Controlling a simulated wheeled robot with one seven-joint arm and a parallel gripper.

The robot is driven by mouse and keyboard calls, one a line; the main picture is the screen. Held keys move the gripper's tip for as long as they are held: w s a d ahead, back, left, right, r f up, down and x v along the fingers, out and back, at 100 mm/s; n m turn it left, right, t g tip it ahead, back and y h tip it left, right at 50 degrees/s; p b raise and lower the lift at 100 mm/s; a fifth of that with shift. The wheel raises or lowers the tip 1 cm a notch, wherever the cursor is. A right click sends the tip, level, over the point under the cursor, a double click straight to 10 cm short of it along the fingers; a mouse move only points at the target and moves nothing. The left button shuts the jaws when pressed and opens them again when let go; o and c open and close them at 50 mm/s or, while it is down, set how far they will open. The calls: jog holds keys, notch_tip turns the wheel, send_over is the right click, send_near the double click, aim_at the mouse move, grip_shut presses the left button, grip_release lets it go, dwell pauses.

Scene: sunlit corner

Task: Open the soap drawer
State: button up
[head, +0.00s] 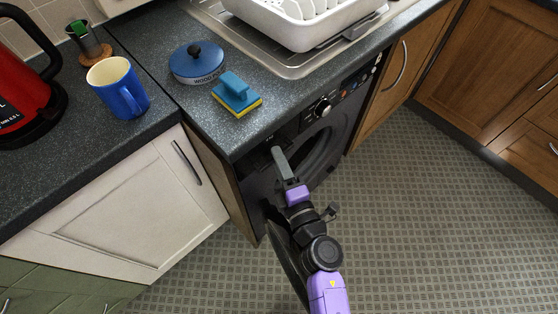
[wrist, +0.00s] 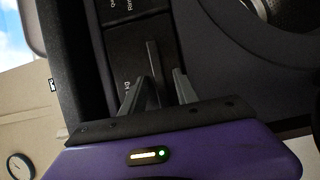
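The black washing machine (head: 318,150) stands under the worktop. Its soap drawer is at the upper left of its front, mostly hidden in the head view behind my gripper (head: 279,160). In the wrist view the dark drawer front (wrist: 122,52) carries pale lettering, and a thin dark upright bar (wrist: 152,62), which looks like its handle edge, sticks out. My gripper (wrist: 159,82) is open, with one grey finger on each side of this bar and gaps showing. Whether a finger touches the bar, I cannot tell. The drawer looks shut.
The worktop edge (head: 262,134) runs just above my gripper. On top are a sponge (head: 236,97), a blue lidded pot (head: 197,65), a blue mug (head: 119,88) and a dish rack (head: 305,22). A white cupboard (head: 125,210) stands left. The floor (head: 430,215) at right is clear.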

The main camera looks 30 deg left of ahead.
grip_shut()
dwell(1.4)
